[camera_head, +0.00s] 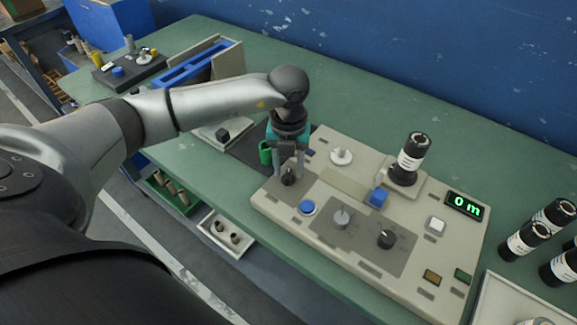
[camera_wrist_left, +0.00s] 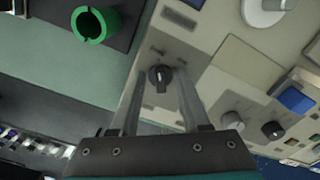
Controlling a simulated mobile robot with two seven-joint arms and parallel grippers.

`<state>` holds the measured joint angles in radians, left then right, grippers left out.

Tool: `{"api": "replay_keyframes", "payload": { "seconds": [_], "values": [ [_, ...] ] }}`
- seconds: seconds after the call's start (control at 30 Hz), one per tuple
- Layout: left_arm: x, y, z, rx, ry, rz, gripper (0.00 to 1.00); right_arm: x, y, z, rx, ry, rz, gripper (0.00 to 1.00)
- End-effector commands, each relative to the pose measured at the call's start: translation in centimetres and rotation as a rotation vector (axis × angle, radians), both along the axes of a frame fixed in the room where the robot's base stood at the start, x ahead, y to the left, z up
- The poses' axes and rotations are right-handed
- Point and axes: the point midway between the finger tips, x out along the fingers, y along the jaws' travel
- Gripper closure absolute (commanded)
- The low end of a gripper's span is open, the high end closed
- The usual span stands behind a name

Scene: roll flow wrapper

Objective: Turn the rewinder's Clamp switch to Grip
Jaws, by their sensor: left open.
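The rewinder (camera_head: 345,262) is a beige panel machine on the green table, with several knobs and buttons. A dark rotary knob (camera_head: 288,179) sits at its left end; it also shows in the left wrist view (camera_wrist_left: 160,76). My left gripper (camera_head: 289,172) points down over this knob, open. In the left wrist view the fingers of my left gripper (camera_wrist_left: 161,90) stand on either side of the knob, with visible gaps. A grey knob (camera_head: 341,218) and another dark knob (camera_head: 387,239) sit further right. The labels are too small to read, so I cannot tell which is Clamp.
A green ring (camera_head: 266,154) stands close left of my gripper. A blue button (camera_head: 308,208) and blue block (camera_head: 378,197) are on the panel. A black roll (camera_head: 411,158) stands behind, near the display (camera_head: 465,206) reading "0 m". More rolls (camera_head: 528,238) are at right.

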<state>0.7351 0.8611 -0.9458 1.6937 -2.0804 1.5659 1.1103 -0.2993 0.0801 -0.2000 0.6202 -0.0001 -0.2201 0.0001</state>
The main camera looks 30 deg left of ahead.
Motion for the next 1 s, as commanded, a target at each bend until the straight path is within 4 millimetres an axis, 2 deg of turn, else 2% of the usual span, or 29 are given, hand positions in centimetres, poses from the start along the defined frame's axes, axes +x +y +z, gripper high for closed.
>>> {"api": "replay_keyframes", "payload": {
  "seconds": [0.13,0.53,1.0],
  "values": [
    [-0.02,-0.01,0.0,0.0,0.001,0.0,0.54,-0.01,0.02,0.01,0.0,0.0,0.0,0.0],
    [-0.01,0.0,0.03,0.0,0.001,0.0,0.99,-0.03,0.03,0.01,0.0,0.0,0.0,0.0],
    [0.0,0.01,0.05,0.0,0.0,-0.002,1.0,-0.05,0.04,0.01,0.001,0.0,0.0,0.0]
  ]
}}
